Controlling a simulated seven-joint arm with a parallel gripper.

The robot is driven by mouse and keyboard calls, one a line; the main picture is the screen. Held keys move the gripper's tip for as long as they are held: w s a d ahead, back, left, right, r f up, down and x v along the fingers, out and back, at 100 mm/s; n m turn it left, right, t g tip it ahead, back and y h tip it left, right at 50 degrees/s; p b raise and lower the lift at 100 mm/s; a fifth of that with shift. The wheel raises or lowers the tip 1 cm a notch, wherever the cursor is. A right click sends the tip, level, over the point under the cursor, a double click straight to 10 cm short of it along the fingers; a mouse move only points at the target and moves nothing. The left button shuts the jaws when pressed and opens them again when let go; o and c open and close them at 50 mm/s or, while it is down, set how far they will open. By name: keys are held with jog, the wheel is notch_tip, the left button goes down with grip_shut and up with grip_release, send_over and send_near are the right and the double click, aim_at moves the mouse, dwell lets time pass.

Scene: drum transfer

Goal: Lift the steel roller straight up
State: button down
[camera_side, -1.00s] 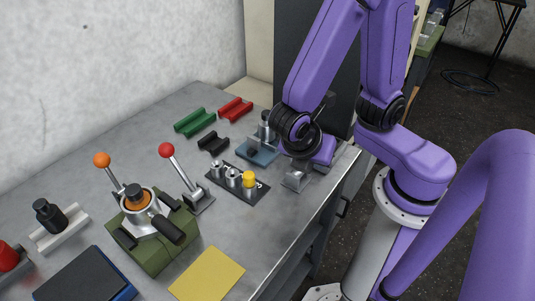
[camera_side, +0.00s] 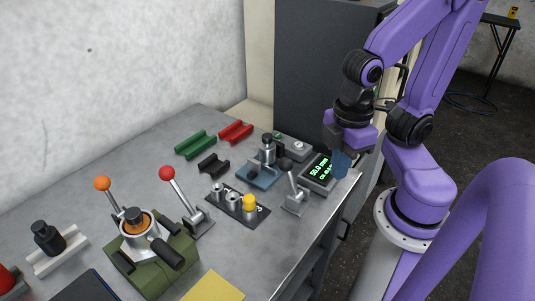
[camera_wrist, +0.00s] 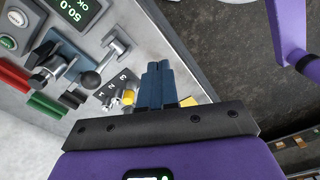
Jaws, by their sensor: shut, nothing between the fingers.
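I cannot tell for sure which piece is the steel roller. Bright steel pieces (camera_side: 217,191) stand beside a yellow-topped one (camera_side: 249,203) in a numbered rack (camera_side: 264,215). A steel piece with a dark top (camera_side: 267,151) stands at a blue fixture (camera_side: 258,174). My gripper (camera_side: 341,168) is at the right edge of the bench, over the display box, apart from these pieces. In the wrist view my blue fingers (camera_wrist: 158,67) are together and empty, with the rack's yellow top (camera_wrist: 127,97) to their left.
A display box (camera_side: 320,173) and a ball-ended lever (camera_side: 292,190) stand near my gripper. Green (camera_side: 195,145), red (camera_side: 236,132) and black (camera_side: 212,165) cradles lie farther back. Bare bench lies between.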

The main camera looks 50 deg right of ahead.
jog(key=c, duration=1.8)
grip_release()
jog(key=o, duration=1.5)
jog(key=shift+c, duration=0.2)
